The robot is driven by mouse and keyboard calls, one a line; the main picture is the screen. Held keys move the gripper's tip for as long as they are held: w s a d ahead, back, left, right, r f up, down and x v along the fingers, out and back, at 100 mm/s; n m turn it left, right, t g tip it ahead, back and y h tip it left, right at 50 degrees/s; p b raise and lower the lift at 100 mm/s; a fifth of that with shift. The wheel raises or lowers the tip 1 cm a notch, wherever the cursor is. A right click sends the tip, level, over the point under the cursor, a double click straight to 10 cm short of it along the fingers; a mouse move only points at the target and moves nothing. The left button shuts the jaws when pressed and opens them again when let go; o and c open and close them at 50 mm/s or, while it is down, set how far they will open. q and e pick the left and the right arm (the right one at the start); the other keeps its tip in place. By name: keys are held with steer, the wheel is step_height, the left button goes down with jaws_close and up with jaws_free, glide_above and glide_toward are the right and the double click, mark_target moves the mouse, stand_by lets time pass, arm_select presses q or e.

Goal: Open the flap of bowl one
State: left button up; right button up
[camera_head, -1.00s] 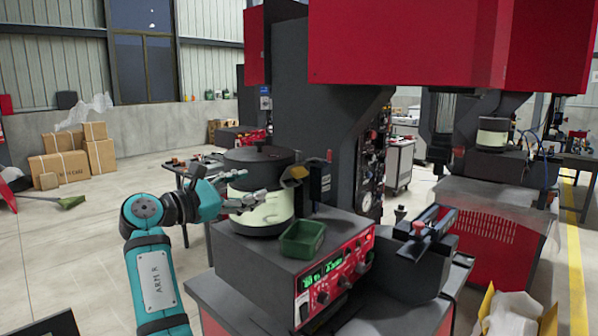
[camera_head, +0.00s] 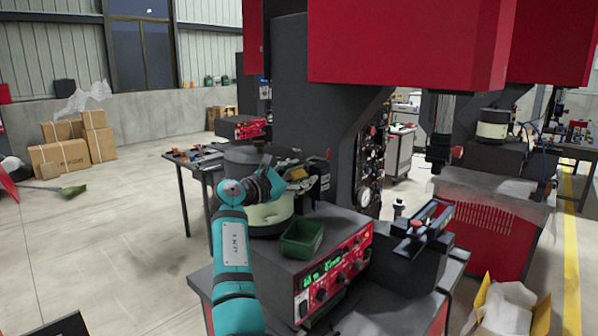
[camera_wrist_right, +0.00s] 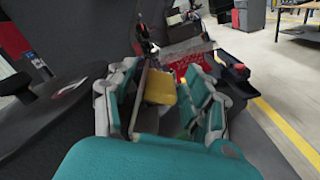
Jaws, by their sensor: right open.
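Bowl one is a pale green bowl feeder (camera_head: 268,212) with a dark lid (camera_head: 241,154), standing on a dark control box; my right arm covers part of it. A small yellow flap (camera_head: 296,173) sits at the bowl's right side. My right gripper (camera_head: 285,163) is at the bowl's upper right, close to the flap, its fingers small and dark here. In the right wrist view the gripper (camera_wrist_right: 160,108) is open, with the yellow flap (camera_wrist_right: 160,87) showing between its teal fingers. I cannot tell whether they touch it. My left gripper is out of view.
A green tray (camera_head: 302,238) sits on the control box (camera_head: 338,277) in front of the bowl. A dark machine column (camera_head: 305,110) stands close behind. A small dark vise-like fixture (camera_head: 425,232) is at the right. Open floor lies left.

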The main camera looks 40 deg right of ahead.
steer(key=c, duration=1.1)
jaws_close()
steer(key=shift+f, duration=0.1)
steer(key=m+b, duration=0.1)
steer(key=m, duration=0.1)
steer(key=s+f+m+b, duration=0.1)
steer(key=m, duration=0.1)
steer(key=shift+s+d+f+b, duration=0.1)
steer(key=shift+s+f+b, duration=0.05)
steer(key=shift+b, duration=0.25)
steer(key=shift+s+f+m+b, duration=0.25)
steer(key=shift+m+b, duration=0.45)
steer(key=shift+m, duration=0.35)
steer(key=shift+s+f+m+b, duration=0.1)
steer(key=shift+f+m+b, duration=0.2)
steer(key=shift+m+b, duration=0.55)
steer(key=shift+m, duration=0.3)
